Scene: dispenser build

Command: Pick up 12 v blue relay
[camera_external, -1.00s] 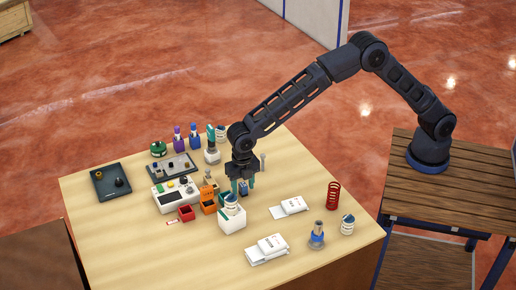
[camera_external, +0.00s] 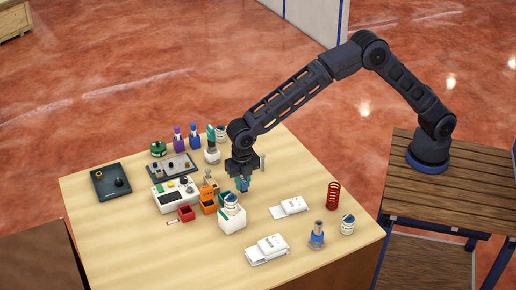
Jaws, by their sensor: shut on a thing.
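My gripper (camera_external: 243,184) points down over the middle of the light wooden table. A white box with a round striped item (camera_external: 232,218) stands just in front of the gripper.
Orange (camera_external: 208,206) and red (camera_external: 186,213) bins and a white device (camera_external: 172,195) stand left of the gripper. White boxes (camera_external: 268,248), a red spring (camera_external: 333,195) and a blue-grey part (camera_external: 317,236) stand to the right. The table (camera_external: 130,240) is bare at the front left.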

